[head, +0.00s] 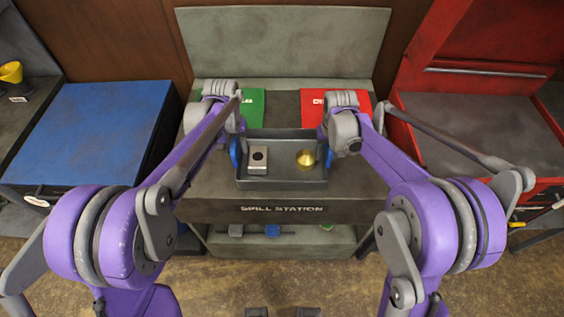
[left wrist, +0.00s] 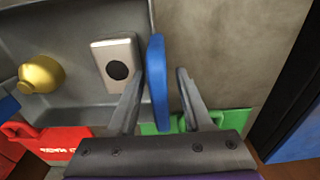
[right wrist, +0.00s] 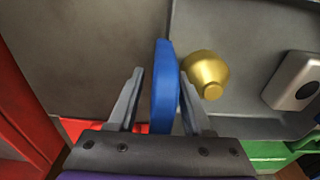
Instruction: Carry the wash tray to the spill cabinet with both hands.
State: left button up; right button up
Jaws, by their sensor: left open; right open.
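The grey wash tray (head: 283,180) sits on the spill station top (head: 350,190). It holds a silver box with a black round spot (head: 258,158) and a brass cup-like piece (head: 306,158). My left gripper (left wrist: 158,95) is open, its fingers on either side of the tray's blue left handle (left wrist: 158,80). My right gripper (right wrist: 160,95) is open, its fingers on either side of the blue right handle (right wrist: 165,85). The fingers look apart from the handles. In the head view my wrists hide most of both grippers.
A green mat or bin (head: 252,104) and a red one (head: 320,97) lie behind the tray. A blue-topped bench (head: 90,130) stands at left, a red cabinet (head: 490,60) at right. A lower shelf (head: 290,240) under the station holds small items.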

pick_arm(q)
jog(key=r, duration=1.1)
jog(key=shift+s+r, duration=0.4)
pick_arm(e)
jog(key=r, duration=1.2)
jog(key=shift+s, duration=0.4)
pick_arm(q)
jog(key=shift+r, duration=0.1)
jog(key=shift+s, duration=0.15)
pick_arm(e)
jog(key=shift+s, duration=0.2)
pick_arm(q)
jog(key=s+a+f+t, duration=0.2)
jog(key=s+f, duration=0.2)
jog(key=s, duration=0.8)
jog(key=s+a+f+t, duration=0.2)
jog(key=s+f, duration=0.3)
jog(key=s, duration=0.8)
jog(key=shift+f+t, duration=0.15)
jog(key=shift+t, duration=0.15)
pick_arm(e)
jog(key=s+d+f+t, duration=0.2)
jog(key=s+f, duration=0.1)
jog(key=s, duration=0.9)
jog(key=s+d+f+t, duration=0.2)
jog(key=s+f, duration=0.1)
jog(key=s, duration=1)
jog(key=shift+t, duration=0.3)
